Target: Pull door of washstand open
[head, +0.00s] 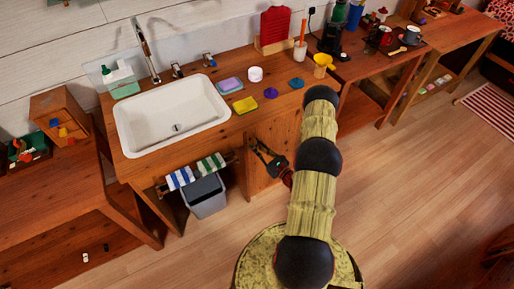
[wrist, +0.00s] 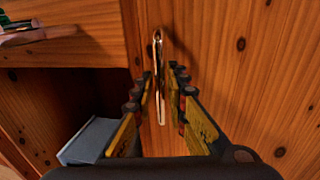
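The washstand (head: 135,165) is a wooden unit with a white sink set in its top. Its wooden door (wrist: 240,75) fills the right of the wrist view and looks shut; it also shows below the counter in the head view, partly hidden by my arm. A thin, shiny upright handle (wrist: 158,72) stands near the door's left edge. My gripper (head: 262,153) is in front of the door. In the wrist view my gripper (wrist: 160,72) is open, with one finger on each side of the handle and visible gaps between.
Left of the door is an open compartment with a grey bin (head: 205,195), also in the wrist view (wrist: 92,140). Striped towels (head: 195,172) hang on a rail above it. Small items stand on the counter. The wooden floor (head: 420,180) to the right is clear.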

